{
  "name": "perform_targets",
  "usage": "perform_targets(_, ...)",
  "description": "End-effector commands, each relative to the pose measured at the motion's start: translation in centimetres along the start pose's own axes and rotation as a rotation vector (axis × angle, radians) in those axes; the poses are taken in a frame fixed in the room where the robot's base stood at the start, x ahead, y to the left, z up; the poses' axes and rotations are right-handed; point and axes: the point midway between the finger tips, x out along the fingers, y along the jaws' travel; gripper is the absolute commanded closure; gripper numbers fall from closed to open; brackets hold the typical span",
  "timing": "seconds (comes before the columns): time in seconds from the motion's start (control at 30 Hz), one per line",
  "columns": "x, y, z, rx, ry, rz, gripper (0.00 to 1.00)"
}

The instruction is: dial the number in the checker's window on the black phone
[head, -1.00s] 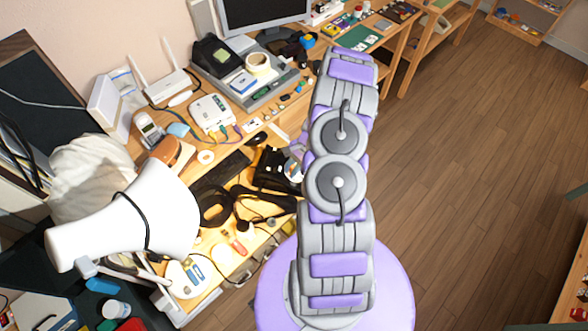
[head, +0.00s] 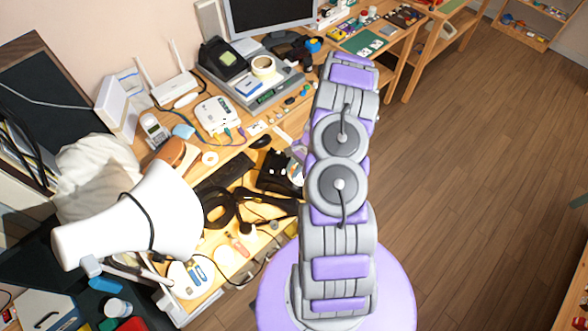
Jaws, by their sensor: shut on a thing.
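The black phone (head: 274,172) sits on the lit wooden desk, left of my arm. Part of its pale dial (head: 296,175) shows at the arm's edge; the rest is hidden. A black handset (head: 268,197) appears to lie in front of the phone, off its body. My gripper (head: 299,150) is mostly hidden behind my arm, with only a small purple and grey part showing by the phone's right side. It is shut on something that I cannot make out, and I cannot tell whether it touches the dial. I cannot pick out the checker's window or its number.
A white lamp (head: 150,220) covers the desk's left front. A black keyboard (head: 225,172), headphones (head: 220,208) and cables crowd the phone. A white router (head: 174,88), cordless phone (head: 153,130) and monitor (head: 270,14) stand behind. Open wooden floor (head: 470,180) lies to the right.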

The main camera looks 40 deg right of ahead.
Motion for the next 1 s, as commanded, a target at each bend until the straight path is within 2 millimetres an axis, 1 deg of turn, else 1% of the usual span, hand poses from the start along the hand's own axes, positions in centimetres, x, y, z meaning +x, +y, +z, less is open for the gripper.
perform_targets(0.27, -0.5, -1.0, -0.6, -0.001, 0.004, -0.001, 1.00)
perform_targets(0.6, -0.5, -1.1, -0.6, -0.001, 0.002, -0.001, 1.00)
perform_targets(1.0, -0.8, -1.8, -1.2, 0.000, -0.001, 0.000, 1.00)
